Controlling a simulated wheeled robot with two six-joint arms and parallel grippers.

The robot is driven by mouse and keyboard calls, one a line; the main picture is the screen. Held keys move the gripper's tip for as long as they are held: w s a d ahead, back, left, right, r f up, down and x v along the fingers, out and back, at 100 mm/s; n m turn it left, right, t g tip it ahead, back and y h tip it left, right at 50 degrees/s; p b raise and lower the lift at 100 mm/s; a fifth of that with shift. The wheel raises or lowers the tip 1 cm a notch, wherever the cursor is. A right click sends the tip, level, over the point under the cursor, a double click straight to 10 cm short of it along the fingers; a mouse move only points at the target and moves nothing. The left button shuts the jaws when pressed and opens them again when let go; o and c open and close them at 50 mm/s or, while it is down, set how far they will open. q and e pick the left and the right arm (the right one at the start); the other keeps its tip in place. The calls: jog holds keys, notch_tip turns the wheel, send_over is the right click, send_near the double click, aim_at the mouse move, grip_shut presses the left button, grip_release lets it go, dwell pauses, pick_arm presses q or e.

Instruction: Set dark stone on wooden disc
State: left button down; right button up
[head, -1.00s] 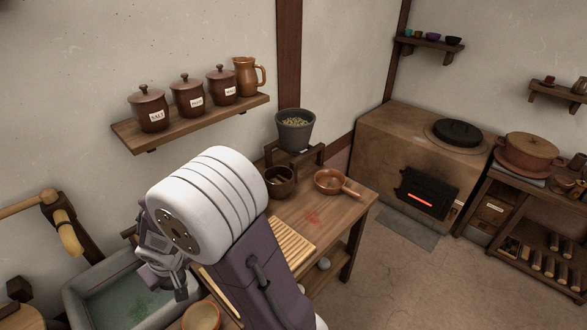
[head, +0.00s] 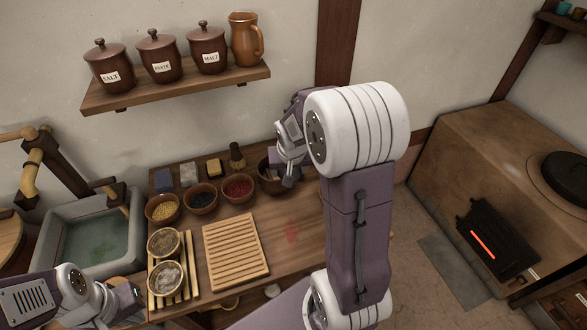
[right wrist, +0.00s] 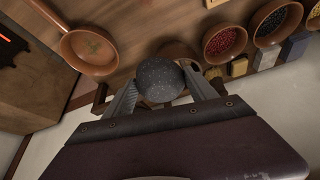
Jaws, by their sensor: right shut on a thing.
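The dark speckled stone (right wrist: 160,80) shows in the right wrist view between the two fingers of my right gripper (right wrist: 162,92), which is shut on it. In the head view my right gripper (head: 288,180) is over the back of the table, in front of a dark bowl; the stone cannot be made out there. My left gripper (head: 122,300) is low at the left, by the slatted rack, its jaws unclear. A round wooden top (head: 10,240) shows at the left edge; I cannot tell if it is the wooden disc.
The table (head: 285,225) bears a slatted board (head: 235,250), bowls of yellow (head: 162,208), dark (head: 201,198) and red grains (head: 238,187), and small blocks. A stone sink (head: 90,245) stands left, a stove (head: 500,165) right. An orange pan (right wrist: 88,47) shows in the right wrist view.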

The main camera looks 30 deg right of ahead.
jog(key=shift+w+a, duration=0.1)
jog(key=shift+a, duration=0.3)
jog(key=w+f, duration=0.2)
jog(key=w, duration=0.1)
jog(key=w+d+f, duration=0.1)
jog(key=w+f, duration=0.2)
jog(key=w, duration=0.1)
jog(key=w+d+f, duration=0.1)
jog(key=w+f, duration=0.1)
jog(key=w, duration=0.2)
jog(key=shift+w+d+f, duration=0.1)
jog(key=shift+d+f, duration=0.05)
notch_tip(320, 180, down, 3)
jog(key=shift+w+f, duration=0.1)
jog(key=shift+f, duration=0.25)
pick_arm(q)
jog(key=shift+w+a, duration=0.1)
jog(key=shift+a, duration=0.3)
jog(key=shift+f, duration=0.15)
pick_arm(e)
jog(key=o, duration=1.5)
jog(key=shift+f, duration=0.15)
